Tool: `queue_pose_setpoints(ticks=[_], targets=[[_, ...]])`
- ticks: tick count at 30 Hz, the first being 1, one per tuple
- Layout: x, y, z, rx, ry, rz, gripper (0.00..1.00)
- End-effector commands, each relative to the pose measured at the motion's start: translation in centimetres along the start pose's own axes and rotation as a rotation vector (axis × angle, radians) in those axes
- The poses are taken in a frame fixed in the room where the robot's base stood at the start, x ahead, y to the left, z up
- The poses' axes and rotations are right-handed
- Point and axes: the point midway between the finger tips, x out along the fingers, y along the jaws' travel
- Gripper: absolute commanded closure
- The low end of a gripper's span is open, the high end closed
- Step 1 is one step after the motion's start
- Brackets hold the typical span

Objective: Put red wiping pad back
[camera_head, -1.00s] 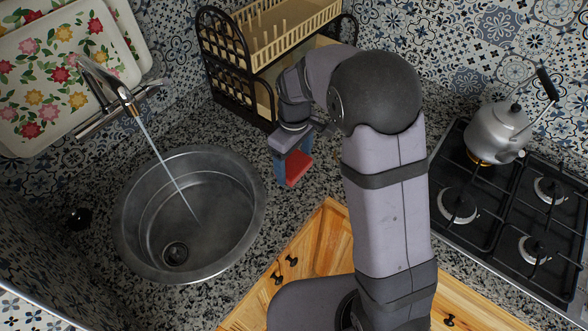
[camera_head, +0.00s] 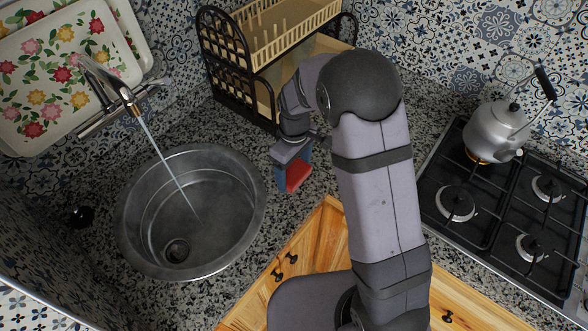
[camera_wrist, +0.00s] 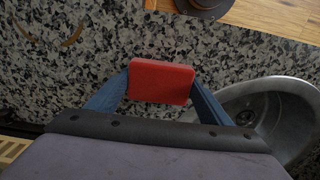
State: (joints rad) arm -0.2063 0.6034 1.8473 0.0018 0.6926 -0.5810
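The red wiping pad (camera_head: 298,177) is between the blue fingers of my gripper (camera_head: 291,177), beside the sink's right rim. In the wrist view the red pad (camera_wrist: 161,82) fills the space between the two blue fingertips, and my gripper (camera_wrist: 160,88) looks shut on it. Speckled granite counter shows behind the pad. I cannot tell how high the pad is above the counter, or whether it touches it.
The round metal sink (camera_head: 252,229) lies left of the gripper, with water running from the tap (camera_head: 122,90). A dark dish rack (camera_head: 228,50) stands behind the arm. A kettle (camera_head: 496,128) sits on the gas stove (camera_head: 508,215) at right. Bare counter lies between sink and rack.

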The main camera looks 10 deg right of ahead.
Motion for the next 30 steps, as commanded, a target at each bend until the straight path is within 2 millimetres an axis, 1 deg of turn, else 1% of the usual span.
queue_pose_setpoints(ticks=[1,2,3,11,17,20,23,30], targets=[[0.0,0.0,0.0,0.0,0.0,0.0,0.17],[0.0,0.0,0.0,0.0,0.0,0.0,0.1],[0.0,0.0,0.0,0.0,0.0,0.0,0.08],[0.0,0.0,0.0,0.0,0.0,0.0,0.08],[-0.9,0.1,-0.1,0.0,0.002,0.002,0.08],[-2.1,0.1,-0.1,0.0,0.004,0.003,0.08],[-3.7,0.1,-0.1,0.0,0.005,0.004,0.08],[-8.0,0.1,-0.2,0.0,0.005,0.004,0.08]])
